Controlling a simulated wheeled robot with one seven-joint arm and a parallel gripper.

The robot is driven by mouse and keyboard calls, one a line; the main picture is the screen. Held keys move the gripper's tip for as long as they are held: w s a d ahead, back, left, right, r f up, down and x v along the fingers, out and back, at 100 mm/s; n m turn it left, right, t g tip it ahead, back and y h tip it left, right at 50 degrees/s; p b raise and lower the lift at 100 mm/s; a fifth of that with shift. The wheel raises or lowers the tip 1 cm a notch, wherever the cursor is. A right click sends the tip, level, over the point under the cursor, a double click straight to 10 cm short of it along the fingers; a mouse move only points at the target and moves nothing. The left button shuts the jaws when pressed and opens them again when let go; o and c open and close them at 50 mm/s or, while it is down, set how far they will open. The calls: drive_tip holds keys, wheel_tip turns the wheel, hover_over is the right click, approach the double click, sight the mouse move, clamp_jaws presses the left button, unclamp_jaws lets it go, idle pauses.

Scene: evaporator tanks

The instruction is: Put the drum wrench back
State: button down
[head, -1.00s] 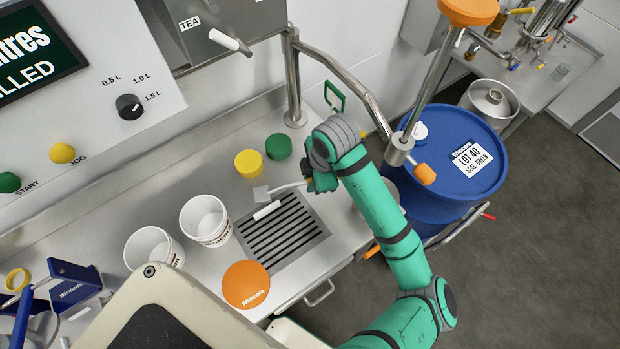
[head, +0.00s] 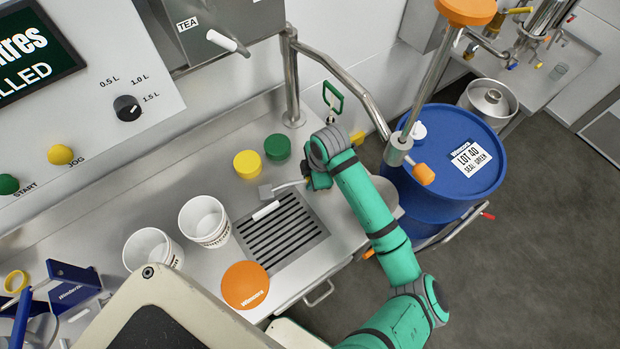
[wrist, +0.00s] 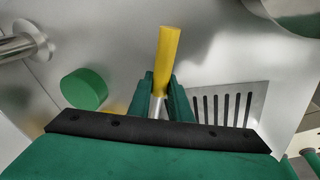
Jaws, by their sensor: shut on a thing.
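My gripper (head: 316,182) is above the metal counter, just right of the slotted drain, and is shut on a tool. The tool, which I take to be the drum wrench (head: 289,185), has a grey metal shaft and a flat grey end that points left above the drain's back edge. In the wrist view, the wrench's yellow handle (wrist: 168,55) stands out beyond my two green fingers (wrist: 160,88), with a bit of metal shaft between them. My wrist hides part of the tool in the head view.
The slotted drain (head: 298,247) has a white bar on it. Yellow (head: 247,164) and green (head: 278,147) caps, two white tubs (head: 204,221) and an orange lid (head: 245,285) stand around it. A green loop (head: 333,100) is at the wall. A blue drum (head: 445,160) stands right.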

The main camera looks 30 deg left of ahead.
drive_tip(key=shift+f, duration=0.1)
drive_tip(key=c, duration=1.6)
unclamp_jaws()
drive_tip(key=v, duration=1.2)
drive_tip(key=shift+s, duration=0.1)
drive_tip(key=shift+a, duration=0.1)
